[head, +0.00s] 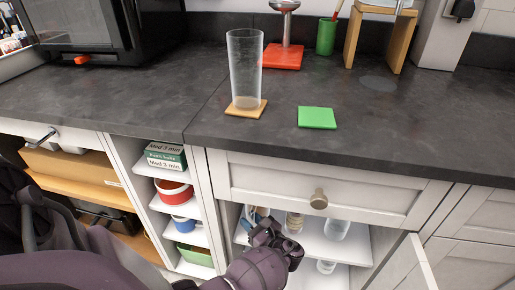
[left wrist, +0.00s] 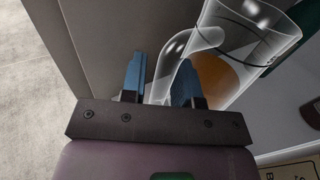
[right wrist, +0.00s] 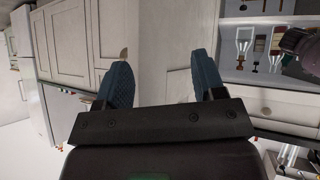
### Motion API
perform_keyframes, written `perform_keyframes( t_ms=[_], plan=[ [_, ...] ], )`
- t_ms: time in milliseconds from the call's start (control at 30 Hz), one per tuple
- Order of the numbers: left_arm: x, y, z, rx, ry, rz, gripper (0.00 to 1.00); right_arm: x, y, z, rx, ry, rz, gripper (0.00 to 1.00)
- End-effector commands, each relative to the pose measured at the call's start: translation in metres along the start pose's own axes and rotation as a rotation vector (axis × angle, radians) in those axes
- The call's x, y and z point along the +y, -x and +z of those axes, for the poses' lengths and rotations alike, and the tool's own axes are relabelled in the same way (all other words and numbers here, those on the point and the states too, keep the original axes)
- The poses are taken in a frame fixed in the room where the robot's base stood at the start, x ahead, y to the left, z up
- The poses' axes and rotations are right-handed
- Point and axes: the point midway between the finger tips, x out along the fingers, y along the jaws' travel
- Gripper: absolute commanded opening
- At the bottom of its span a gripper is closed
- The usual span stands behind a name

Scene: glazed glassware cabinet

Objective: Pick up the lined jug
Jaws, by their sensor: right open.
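The lined jug (left wrist: 245,25) is clear glass with a thin dark line around it. It fills the upper right of the left wrist view, and an orange-brown round patch shows through it. Its curved glass handle lies between the fingers of my left gripper (left wrist: 163,80). The fingers stand apart, and I see no clear grip on the handle. In the head view my left gripper (head: 266,232) is at the open lower cabinet, where it hides part of the shelf. My right gripper (right wrist: 162,85) is open and empty, away from the jug.
Inside the cabinet stand other clear glasses (head: 336,229). Its open door (head: 415,265) juts out on the right. On the dark counter (head: 180,105), a tall glass (head: 245,70) stands on a wooden coaster (head: 246,111) beside a green coaster (head: 317,118). Tubs and boxes fill the shelves to the left.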

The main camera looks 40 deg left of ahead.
Motion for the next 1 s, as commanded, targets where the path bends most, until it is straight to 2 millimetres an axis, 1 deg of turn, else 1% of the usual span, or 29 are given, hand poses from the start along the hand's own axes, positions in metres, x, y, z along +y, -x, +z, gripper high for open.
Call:
perform_keyframes(
  t_ms=[33, 100, 300, 367, 400, 500, 1000],
  plan=[
    [0.0007, -0.0056, -0.0008, -0.001, -0.001, 0.001, 0.28, -0.0001, -0.0004, -0.0009, 0.003, 0.001, 0.0, 0.63],
    [0.0003, -0.0094, -0.0001, -0.001, 0.0, 0.001, 0.28, 0.0002, -0.0003, -0.0037, 0.009, 0.003, 0.0, 0.63],
    [-0.0004, -0.0097, 0.0008, 0.0, 0.001, 0.0, 0.28, 0.0005, -0.0002, -0.0057, 0.014, 0.004, 0.001, 0.63],
    [-0.0004, -0.0096, 0.0008, 0.0, 0.001, 0.0, 0.19, 0.0005, -0.0002, -0.0054, 0.013, 0.004, 0.001, 0.63],
    [-0.0004, -0.0095, 0.0008, 0.0, 0.001, 0.0, 0.13, 0.0004, -0.0003, -0.0051, 0.013, 0.004, 0.001, 0.63],
    [-0.0003, -0.0094, 0.0007, 0.0, 0.001, 0.0, 0.0, 0.0003, -0.0004, -0.0044, 0.011, 0.004, 0.001, 0.63],
    [-0.0008, -0.0091, 0.0026, 0.0, 0.003, 0.0, 0.0, 0.0007, 0.0003, -0.0034, 0.009, 0.007, -0.001, 0.63]
  ],
)
